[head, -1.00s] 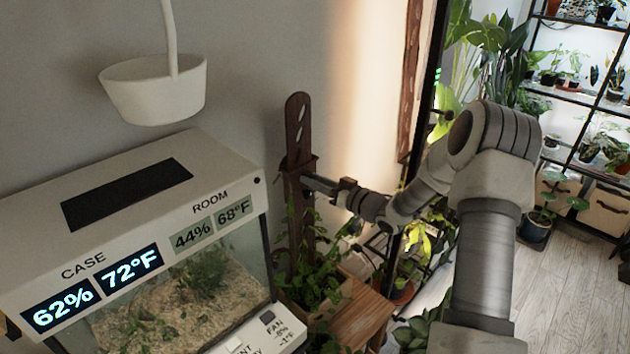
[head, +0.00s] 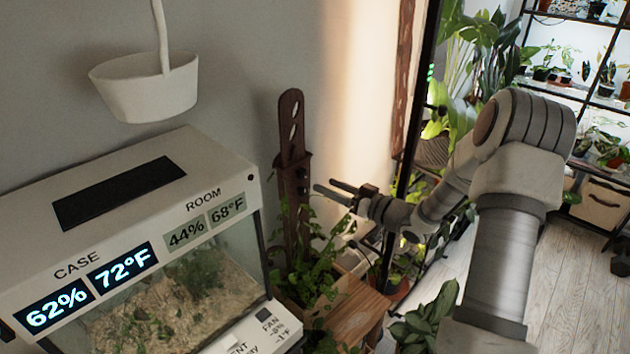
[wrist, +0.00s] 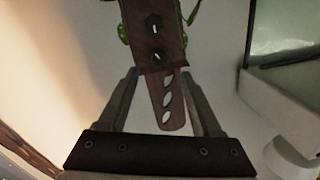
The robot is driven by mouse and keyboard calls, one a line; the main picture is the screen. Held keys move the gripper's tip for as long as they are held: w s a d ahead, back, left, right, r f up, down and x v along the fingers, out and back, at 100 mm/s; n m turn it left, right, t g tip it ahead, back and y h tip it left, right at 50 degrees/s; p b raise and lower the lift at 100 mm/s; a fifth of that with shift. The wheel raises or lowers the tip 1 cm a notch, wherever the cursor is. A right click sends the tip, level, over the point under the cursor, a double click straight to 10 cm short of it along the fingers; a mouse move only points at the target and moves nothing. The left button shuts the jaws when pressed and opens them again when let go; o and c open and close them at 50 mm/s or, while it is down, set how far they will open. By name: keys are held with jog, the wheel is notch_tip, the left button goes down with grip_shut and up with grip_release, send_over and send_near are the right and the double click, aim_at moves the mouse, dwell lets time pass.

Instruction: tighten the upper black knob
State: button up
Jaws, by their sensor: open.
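A dark wooden plant post (head: 294,195) rises from a planter, with a slotted wooden extension (head: 290,125) at its top. In the wrist view, the post (wrist: 168,40) appears upside down, with the slotted extension (wrist: 172,118) pointing down and slightly tilted. Two black knobs show on its face; the upper black knob (wrist: 159,55) is the one nearer the extension, and the lower black knob (wrist: 153,22) is beyond it. My gripper (head: 328,187) is open and empty, to the right of the post and apart from it. Its fingers (wrist: 160,78) appear either side of the extension.
A terrarium case (head: 150,215) with displays stands left of the post. A white hanging pot (head: 145,85) is above it. Leafy vines (head: 318,265) surround the post's lower part. A wooden stand (head: 358,318) is below my gripper.

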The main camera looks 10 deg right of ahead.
jog(key=v, duration=1)
